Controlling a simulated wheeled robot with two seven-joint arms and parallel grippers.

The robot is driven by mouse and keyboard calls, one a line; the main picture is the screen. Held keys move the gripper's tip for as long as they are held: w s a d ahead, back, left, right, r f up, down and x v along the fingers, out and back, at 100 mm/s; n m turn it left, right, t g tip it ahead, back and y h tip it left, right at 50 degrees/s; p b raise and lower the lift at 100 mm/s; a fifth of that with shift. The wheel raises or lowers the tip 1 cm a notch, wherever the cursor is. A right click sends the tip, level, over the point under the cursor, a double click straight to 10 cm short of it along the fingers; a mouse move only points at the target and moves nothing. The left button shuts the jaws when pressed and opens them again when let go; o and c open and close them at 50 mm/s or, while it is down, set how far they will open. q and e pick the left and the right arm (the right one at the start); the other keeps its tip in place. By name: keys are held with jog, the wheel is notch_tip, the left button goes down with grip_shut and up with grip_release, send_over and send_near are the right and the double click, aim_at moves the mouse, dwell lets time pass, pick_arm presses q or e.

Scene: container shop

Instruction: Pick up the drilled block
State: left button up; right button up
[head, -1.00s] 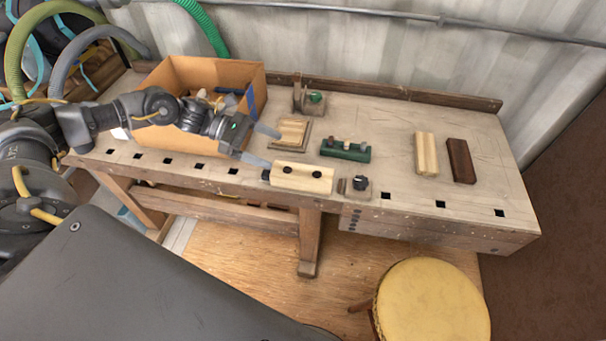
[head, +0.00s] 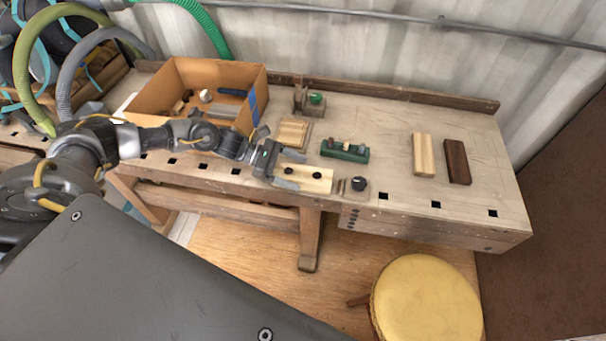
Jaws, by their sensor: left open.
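The drilled block (head: 312,180) is a pale wooden block with two dark holes. It lies near the front edge of the workbench, in the middle of the head view. My left gripper (head: 294,170) comes in from the left and is at the block's left end. Its jaws are open, with one finger along the block's near side and the other towards its far side. The gripper hides part of the left end. I cannot tell whether the fingers touch the block. My right gripper is not in view.
A cardboard box (head: 150,97) with loose items stands behind my left arm. A small wooden piece (head: 293,132) and a green rack (head: 345,151) lie behind the block. A dark-knobbed fixture (head: 351,188) sits close to its right. Pale and dark wood pieces lie further right on the workbench (head: 400,120).

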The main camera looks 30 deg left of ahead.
pick_arm(q)
jog(key=shift+d+f, duration=0.15)
jog(key=shift+d, duration=0.1)
jog(key=shift+c, duration=0.4)
jog(key=c, duration=1.2)
